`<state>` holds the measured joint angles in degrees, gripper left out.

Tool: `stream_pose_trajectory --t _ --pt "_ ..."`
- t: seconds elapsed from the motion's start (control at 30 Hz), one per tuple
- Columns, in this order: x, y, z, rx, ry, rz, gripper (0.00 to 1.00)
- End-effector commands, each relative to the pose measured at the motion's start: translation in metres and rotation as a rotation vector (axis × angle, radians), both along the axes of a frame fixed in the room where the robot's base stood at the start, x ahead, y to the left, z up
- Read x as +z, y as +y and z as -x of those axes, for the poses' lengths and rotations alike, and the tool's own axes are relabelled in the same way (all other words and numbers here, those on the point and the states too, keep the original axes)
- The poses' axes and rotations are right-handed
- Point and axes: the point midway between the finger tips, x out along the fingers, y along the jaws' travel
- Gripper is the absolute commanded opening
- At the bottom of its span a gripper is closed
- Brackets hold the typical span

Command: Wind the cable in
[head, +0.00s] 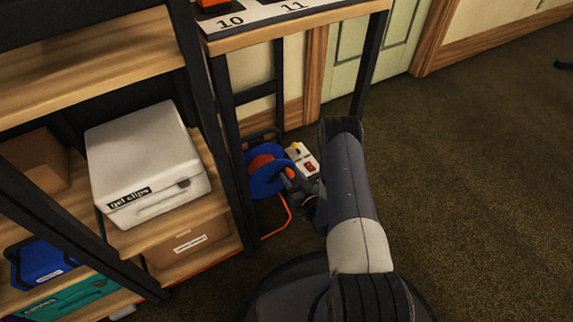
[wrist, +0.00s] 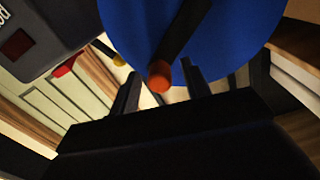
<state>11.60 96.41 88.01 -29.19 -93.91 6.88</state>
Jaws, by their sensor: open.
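The cable reel (head: 262,182) has a blue disc and an orange-red hub. It stands low beside the shelf, under a small table. In the wrist view the blue disc (wrist: 225,45) fills the upper middle, with a black crank arm (wrist: 182,35) across it. The crank ends in an orange knob (wrist: 159,79). My gripper (wrist: 160,86) is open, with one finger on each side of the knob in the picture; I cannot tell whether they touch it. In the head view my gripper (head: 302,190) is at the reel, partly hidden by my arm. An orange cable (head: 286,222) curves from the reel along the floor.
A white panel with a red switch (head: 310,167) is beside the reel. The shelf (head: 228,170) on the left holds a white "gel clips" case (head: 145,155) and boxes. A table (head: 300,25) stands above the reel. Carpet (head: 475,180) on the right is clear.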

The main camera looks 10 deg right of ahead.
Motion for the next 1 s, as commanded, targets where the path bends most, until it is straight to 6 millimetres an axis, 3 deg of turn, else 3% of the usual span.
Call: stream_pose_trajectory --t 0.43,1.0 --pt "-0.0005 0.0001 0.0036 -0.001 0.001 0.0 0.44" --pt "-0.0003 0.0001 0.0034 0.0 0.001 0.0 0.0"
